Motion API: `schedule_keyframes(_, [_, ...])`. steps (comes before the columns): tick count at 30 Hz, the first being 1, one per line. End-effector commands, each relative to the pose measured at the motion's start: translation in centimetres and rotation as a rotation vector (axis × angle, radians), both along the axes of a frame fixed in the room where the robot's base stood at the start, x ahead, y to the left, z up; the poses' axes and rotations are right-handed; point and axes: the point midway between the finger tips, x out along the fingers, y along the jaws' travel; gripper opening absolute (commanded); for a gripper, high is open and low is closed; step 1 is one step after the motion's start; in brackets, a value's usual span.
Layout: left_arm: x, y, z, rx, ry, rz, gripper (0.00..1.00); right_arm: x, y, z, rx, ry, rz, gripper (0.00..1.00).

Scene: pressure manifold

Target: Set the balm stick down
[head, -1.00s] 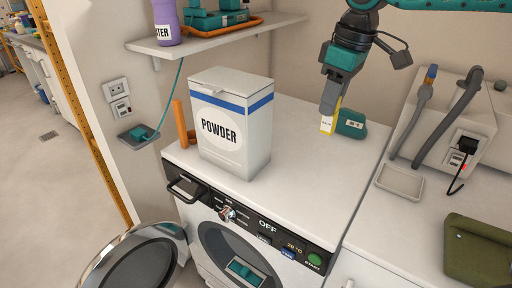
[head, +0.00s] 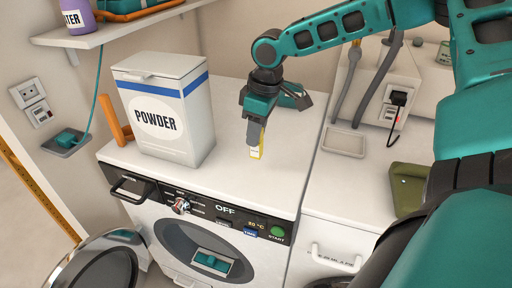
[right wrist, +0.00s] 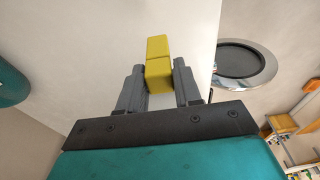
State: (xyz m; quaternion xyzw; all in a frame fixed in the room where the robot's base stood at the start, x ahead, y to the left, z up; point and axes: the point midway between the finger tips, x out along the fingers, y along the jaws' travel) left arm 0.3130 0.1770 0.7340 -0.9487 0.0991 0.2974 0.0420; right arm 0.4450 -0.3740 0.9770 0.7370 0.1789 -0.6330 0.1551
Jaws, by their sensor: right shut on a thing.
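The balm stick (head: 257,151) is yellow with a pale label. My right gripper (head: 256,138) points down and is shut on its upper part. The stick is upright over the white top of the washing machine (head: 232,180), right of the powder box. I cannot tell whether its lower end touches the surface. In the right wrist view, the yellow stick (right wrist: 158,66) sits between the two grey fingers (right wrist: 160,88) and sticks out beyond them. My left gripper is not in view.
The white powder box (head: 165,112) stands on the machine top to the left. A shallow tray (head: 343,141) and grey hoses lie to the right. The machine's round door (head: 100,268) hangs open below. The machine top in front of the stick is clear.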

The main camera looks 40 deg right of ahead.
Motion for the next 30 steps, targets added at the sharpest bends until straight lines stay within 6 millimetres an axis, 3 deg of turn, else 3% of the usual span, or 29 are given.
schedule_keyframes(5, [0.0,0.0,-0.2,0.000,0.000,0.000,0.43,0.0,0.0,-1.2,0.000,0.000,0.000,0.05])
schedule_keyframes(12, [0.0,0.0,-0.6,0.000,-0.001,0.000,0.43,-0.1,0.0,-4.4,-0.001,0.004,0.001,0.05])
schedule_keyframes(24, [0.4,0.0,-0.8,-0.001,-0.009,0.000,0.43,0.0,0.0,-5.1,0.000,-0.001,0.000,0.05])
schedule_keyframes(25, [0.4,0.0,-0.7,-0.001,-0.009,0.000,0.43,0.0,0.0,-5.0,0.000,-0.001,0.000,0.35])
schedule_keyframes(30, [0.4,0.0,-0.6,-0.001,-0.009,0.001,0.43,0.0,0.0,-4.9,0.000,0.000,0.000,0.52])
